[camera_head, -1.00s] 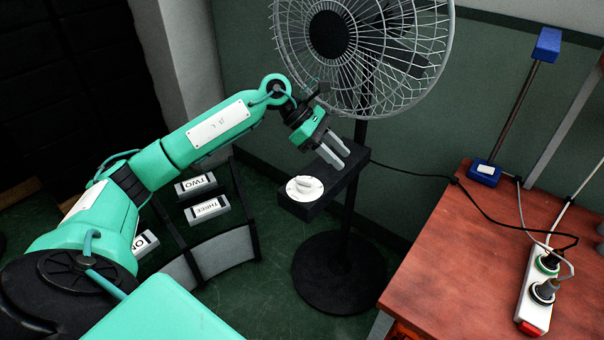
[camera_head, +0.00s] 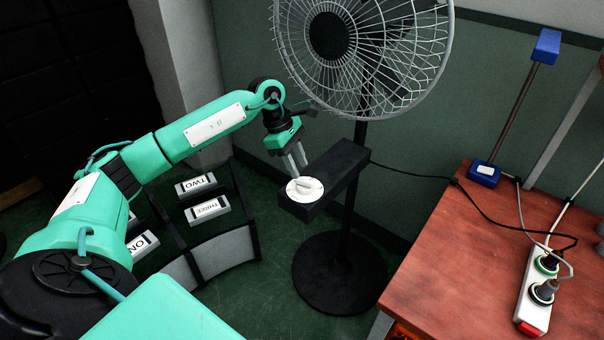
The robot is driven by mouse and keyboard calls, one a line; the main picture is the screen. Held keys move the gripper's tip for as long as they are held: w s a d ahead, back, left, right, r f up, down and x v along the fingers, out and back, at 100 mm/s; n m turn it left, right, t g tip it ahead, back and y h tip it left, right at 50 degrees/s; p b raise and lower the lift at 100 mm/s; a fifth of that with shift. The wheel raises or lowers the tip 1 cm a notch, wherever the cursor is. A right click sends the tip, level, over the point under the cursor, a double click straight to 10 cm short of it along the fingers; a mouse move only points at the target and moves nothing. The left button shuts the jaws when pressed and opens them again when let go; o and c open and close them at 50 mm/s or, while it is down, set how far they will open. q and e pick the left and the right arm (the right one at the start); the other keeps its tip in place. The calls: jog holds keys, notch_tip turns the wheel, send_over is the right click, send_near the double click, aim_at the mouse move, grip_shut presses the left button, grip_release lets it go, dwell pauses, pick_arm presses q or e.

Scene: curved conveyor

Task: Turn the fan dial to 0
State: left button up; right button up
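The fan (camera_head: 395,50) stands on a round black base, with its wire cage at the top centre. A black control box (camera_head: 338,168) juts from its pole, and the white round fan dial (camera_head: 303,190) sits on the box's near end. My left gripper (camera_head: 296,172) points down just above the dial's far edge, its two pale fingers slightly apart. I see nothing between the fingers, and I cannot tell whether they touch the dial. The dial's markings are too small to read. My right gripper is not in view.
A red-brown table (camera_head: 440,260) at the right holds a white power strip (camera_head: 538,300) and a blue clamp stand (camera_head: 484,174). Below my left arm are blocks labelled TWO (camera_head: 196,185) and THREE (camera_head: 207,210) in a dark rack. A black cable runs from the fan to the table.

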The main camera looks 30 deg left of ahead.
aim_at(304, 179)
pick_arm(q)
jog(key=shift+x, duration=1.9)
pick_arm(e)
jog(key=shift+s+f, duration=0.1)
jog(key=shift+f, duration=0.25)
pick_arm(q)
grip_shut()
